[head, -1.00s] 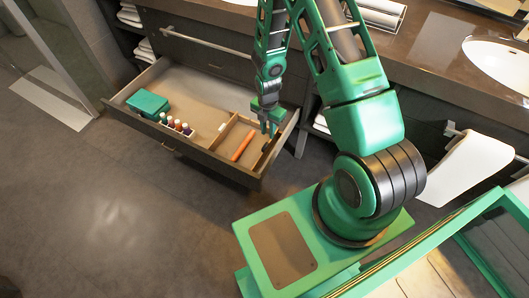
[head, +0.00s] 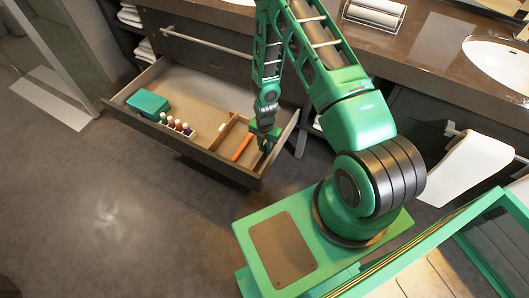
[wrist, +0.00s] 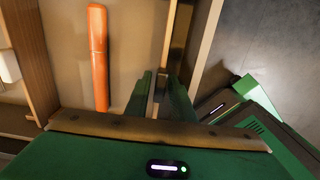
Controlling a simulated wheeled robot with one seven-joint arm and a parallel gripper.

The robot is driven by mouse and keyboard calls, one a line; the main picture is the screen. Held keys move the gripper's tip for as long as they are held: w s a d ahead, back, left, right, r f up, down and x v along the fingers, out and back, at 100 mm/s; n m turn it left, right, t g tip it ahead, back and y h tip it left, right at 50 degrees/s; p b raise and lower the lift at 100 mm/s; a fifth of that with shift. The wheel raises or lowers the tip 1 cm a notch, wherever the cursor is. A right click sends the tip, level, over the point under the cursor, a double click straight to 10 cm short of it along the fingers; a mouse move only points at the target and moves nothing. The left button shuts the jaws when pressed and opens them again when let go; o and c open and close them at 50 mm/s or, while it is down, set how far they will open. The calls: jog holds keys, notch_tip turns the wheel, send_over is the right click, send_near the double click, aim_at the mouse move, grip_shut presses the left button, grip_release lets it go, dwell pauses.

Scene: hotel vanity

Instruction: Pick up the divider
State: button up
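My gripper (head: 265,147) is over the right end of the open drawer (head: 185,150). In the wrist view its two green fingers (wrist: 160,92) stand apart. A narrow dark strip (wrist: 182,30) runs beside the drawer's right wall, toward the gap between the fingers. I cannot tell whether this strip is the divider or whether the fingers touch it. A brown wooden partition (head: 226,132) stands further left in the drawer and shows at the left edge of the wrist view (wrist: 36,60). My gripper is apart from that partition.
An orange stick-like thing (head: 241,147) lies between the partition and my gripper. Several small bottles (head: 178,125) and a teal box (head: 148,103) are in the drawer's left part. The counter (head: 415,50) is behind. Much of the drawer floor is clear.

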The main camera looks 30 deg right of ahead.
jog(key=shift+f, duration=1.55)
grip_shut()
jog(key=shift+r, duration=0.1)
notch_tip(320, 180, up, 19)
notch_tip(320, 180, up, 8)
jog(key=f, duration=0.1)
send_over(265, 156)
jog(key=shift+w+d+r, duration=0.2)
jog(key=shift+w+r, duration=0.05)
jog(key=shift+w, duration=0.15)
dwell(2.3)
notch_tip(265, 156, up, 11)
jog(key=shift+r, duration=0.2)
dwell(1.1)
